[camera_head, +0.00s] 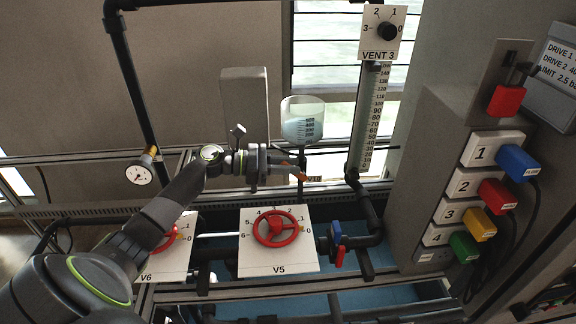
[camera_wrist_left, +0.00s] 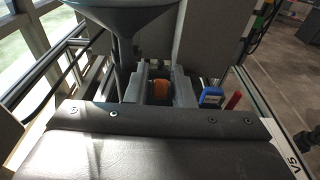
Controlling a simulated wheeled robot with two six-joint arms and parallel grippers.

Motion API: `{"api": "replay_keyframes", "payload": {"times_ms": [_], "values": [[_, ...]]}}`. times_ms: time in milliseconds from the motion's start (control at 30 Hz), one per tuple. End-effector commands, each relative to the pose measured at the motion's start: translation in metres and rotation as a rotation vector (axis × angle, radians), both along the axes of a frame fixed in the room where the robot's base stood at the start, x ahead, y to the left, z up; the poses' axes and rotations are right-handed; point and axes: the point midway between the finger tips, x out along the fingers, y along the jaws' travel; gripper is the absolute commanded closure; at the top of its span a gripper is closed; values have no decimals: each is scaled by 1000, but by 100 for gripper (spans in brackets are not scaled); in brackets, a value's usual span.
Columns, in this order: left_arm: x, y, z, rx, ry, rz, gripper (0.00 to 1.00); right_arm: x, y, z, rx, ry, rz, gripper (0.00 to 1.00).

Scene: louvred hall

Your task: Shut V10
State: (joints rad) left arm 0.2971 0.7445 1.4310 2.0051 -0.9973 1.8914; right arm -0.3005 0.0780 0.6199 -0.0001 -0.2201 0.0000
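An orange valve handle (camera_head: 300,176) shows at my left gripper's tip, below the funnel-shaped vessel, beside a small tag that seems to read V10, mostly hidden. My left gripper (camera_head: 285,170) reaches it from the left in the head view. In the left wrist view the orange handle (camera_wrist_left: 161,90) lies between the two grey fingers of my left gripper (camera_wrist_left: 160,88). Dark gaps seem to show beside it, so the fingers look open around it. The valve body and pipe behind are largely hidden.
The funnel vessel (camera_head: 302,120) hangs close above the gripper; its cone (camera_wrist_left: 122,15) also shows in the wrist view. The V5 panel with a red wheel (camera_head: 275,228) lies below.

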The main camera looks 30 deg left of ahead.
Motion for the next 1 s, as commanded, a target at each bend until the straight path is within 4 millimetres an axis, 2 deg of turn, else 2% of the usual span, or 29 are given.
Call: {"api": "replay_keyframes", "payload": {"times_ms": [267, 700, 1000], "values": [[-2, 3, -1, 3, 0, 1, 78, 0, 0, -2, 0, 0, 0, 64], [-35, 47, 4, 5, 3, 1, 78, 0, 0, -28, -1, -1, 0, 64], [-45, 59, 10, 0, 0, -1, 78, 0, -1, -32, -2, -1, 1, 64]]}}
